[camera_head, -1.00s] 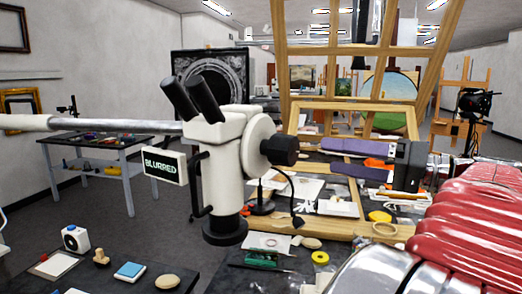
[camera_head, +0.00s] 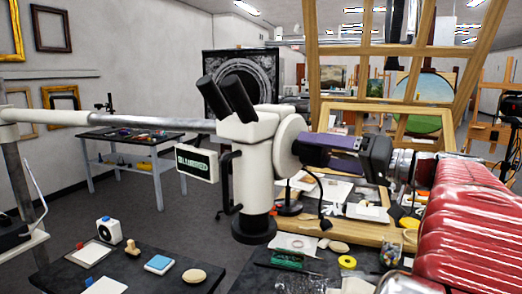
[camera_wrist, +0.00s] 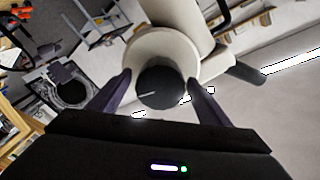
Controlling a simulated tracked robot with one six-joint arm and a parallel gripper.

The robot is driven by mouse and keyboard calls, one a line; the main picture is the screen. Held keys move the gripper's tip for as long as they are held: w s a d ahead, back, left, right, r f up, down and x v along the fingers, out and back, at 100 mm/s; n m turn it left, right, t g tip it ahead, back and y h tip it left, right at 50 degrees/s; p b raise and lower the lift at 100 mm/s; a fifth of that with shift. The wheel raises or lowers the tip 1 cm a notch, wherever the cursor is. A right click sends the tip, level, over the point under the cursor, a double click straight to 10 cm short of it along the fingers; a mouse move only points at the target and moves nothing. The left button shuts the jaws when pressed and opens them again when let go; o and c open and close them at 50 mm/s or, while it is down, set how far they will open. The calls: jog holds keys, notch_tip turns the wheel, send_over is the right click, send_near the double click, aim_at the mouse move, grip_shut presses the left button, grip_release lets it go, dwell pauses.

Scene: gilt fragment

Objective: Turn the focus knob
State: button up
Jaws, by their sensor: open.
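A white microscope (camera_head: 250,180) with two black eyepieces hangs on a horizontal arm in the middle of the head view. A small sign (camera_head: 196,163) on its left side has smeared, hard-to-read lettering. The black focus knob (camera_wrist: 162,88), with a pale line on its face, sits in front of a white disc (camera_head: 288,142). In the wrist view the knob lies between the two purple fingers of my gripper (camera_wrist: 157,86). My gripper (camera_head: 308,150) is open, reaching in from the right.
A wooden easel frame (camera_head: 455,55) stands behind my gripper. Below is a dark table (camera_head: 300,262) with papers and a yellow tape roll (camera_head: 347,262). Another dark table (camera_head: 165,282) at lower left bears small items. Open floor (camera_head: 165,220) lies left of the microscope.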

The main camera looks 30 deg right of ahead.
jog(key=shift+w+a, duration=0.2)
jog(key=shift+w, duration=0.3)
jog(key=shift+c, duration=0.4)
jog(key=c, duration=0.9)
jog(key=shift+a, duration=0.15)
jog(key=shift+c, duration=0.4)
jog(key=shift+d+f+m, duration=0.1)
jog(key=shift+d+m, duration=0.05)
jog(key=shift+m, duration=1.3)
jog(key=shift+d+m, duration=0.1)
jog(key=shift+m, duration=1.35)
